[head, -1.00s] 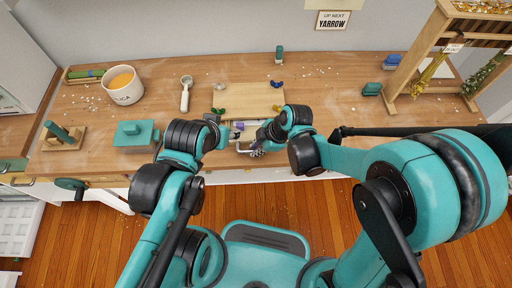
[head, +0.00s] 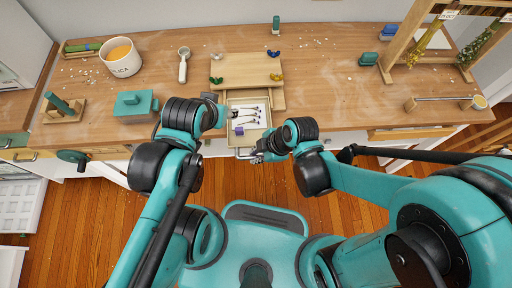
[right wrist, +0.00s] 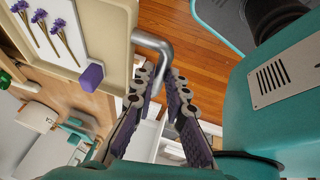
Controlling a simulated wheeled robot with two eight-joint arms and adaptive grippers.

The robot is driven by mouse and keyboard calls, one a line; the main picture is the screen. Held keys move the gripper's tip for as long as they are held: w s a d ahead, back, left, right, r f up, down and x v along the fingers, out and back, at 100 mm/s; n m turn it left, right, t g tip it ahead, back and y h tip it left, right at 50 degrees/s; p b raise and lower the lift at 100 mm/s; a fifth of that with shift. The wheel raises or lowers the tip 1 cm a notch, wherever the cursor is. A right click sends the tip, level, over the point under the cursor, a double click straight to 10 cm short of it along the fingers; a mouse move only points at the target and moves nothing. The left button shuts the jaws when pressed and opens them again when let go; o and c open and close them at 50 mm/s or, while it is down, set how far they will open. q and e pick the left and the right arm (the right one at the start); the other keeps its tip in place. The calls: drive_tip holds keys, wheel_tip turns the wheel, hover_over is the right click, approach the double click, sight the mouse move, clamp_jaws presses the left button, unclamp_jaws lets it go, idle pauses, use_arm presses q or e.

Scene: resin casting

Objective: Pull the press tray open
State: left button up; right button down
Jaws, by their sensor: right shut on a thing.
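The press (head: 246,72) is a light wooden board on the worktop. Its tray (head: 269,120) is slid out toward me past the worktop's front edge. White paper with several purple flower sprigs (head: 244,111) and a small purple block (head: 239,131) lie in it. My right gripper (head: 255,157) is at the tray's front, shut on the metal handle (right wrist: 150,42); the right wrist view shows the handle running between its fingers (right wrist: 166,80). My left gripper (head: 212,98) is beside the press's left side; its fingers are too hidden to judge.
A white scoop (head: 183,65) lies behind. A wooden rack (head: 417,40) with hanging flowers stands at the right. Open floor (head: 280,185) lies below the tray.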

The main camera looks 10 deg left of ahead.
drive_tip(key=c, duration=1.5)
unclamp_jaws()
drive_tip(key=shift+c, duration=0.2)
drive_tip(key=v, duration=1.2)
drive_tip(key=w+d+r+m+t+h, duration=0.1)
drive_tip(key=w+d+m+t+h, duration=0.1)
drive_tip(key=d+m, duration=0.8)
drive_tip(key=w+d+r+m+t+h, duration=0.2)
drive_tip(key=w+d+m+t+h, duration=0.1)
drive_tip(key=d+m, duration=0.7)
drive_tip(key=shift+w+r+m+t, duration=0.15)
drive_tip(key=shift+w+m+t, duration=0.2)
drive_tip(key=shift+m+t, duration=0.5)
